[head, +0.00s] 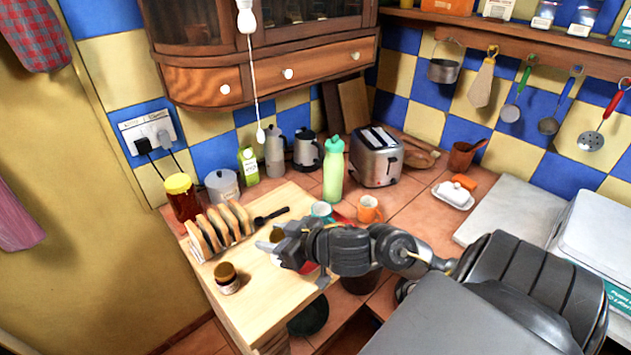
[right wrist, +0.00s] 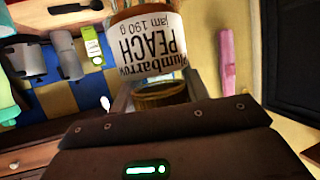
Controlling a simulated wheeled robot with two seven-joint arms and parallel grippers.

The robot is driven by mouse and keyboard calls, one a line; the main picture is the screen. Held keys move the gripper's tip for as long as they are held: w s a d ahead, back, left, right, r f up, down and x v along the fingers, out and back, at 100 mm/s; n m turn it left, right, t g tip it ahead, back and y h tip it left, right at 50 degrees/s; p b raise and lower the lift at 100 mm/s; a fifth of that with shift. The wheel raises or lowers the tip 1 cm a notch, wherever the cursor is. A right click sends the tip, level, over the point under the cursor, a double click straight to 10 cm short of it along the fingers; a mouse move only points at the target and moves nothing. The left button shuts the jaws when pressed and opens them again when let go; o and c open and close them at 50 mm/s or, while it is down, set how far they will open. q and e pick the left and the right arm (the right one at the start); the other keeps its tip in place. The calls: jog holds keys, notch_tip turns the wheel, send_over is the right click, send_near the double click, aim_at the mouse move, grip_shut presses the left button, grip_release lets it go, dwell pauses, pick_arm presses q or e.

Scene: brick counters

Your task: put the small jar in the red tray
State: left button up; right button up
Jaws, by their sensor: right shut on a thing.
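The right gripper (head: 278,243) is over the pale wooden board, its fingers pointing left. In the right wrist view the gripper (right wrist: 158,98) is shut on a small jar with a white peach jam label (right wrist: 147,48), which looks upside down there. In the head view only an amber bit of the held jar shows at the fingertips. A similar small jar (head: 228,278) with a dark lid stands upright on the board, left of the gripper. A red patch (head: 309,268) shows beneath the gripper; I cannot tell whether it is the red tray. My left gripper is not in view.
Behind are a yellow-lidded jar (head: 182,197), a green bottle (head: 333,170), an orange mug (head: 369,209) and a toaster (head: 377,157). The board's front is clear.

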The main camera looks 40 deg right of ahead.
jog(key=shift+s+d+m+h, duration=0.6)
jog(key=shift+d+h, duration=0.1)
jog(key=shift+d, duration=0.05)
jog(key=shift+w+f, duration=0.1)
jog(key=shift+w, duration=0.05)
jog(key=w+d+f+b, duration=0.8)
jog(key=w+b, duration=0.2)
jog(key=b, duration=0.1)
jog(key=shift+d+f, duration=0.3)
jog(key=shift+f, duration=0.1)
jog(key=shift+w+d+f+b, duration=0.15)
jog(key=shift+f+b, duration=0.25)
jog(key=shift+f, duration=0.6)
jog(key=shift+w+d+f+b, duration=0.15)
jog(key=shift+f+b, duration=0.2)
jog(key=shift+f, duration=0.65)
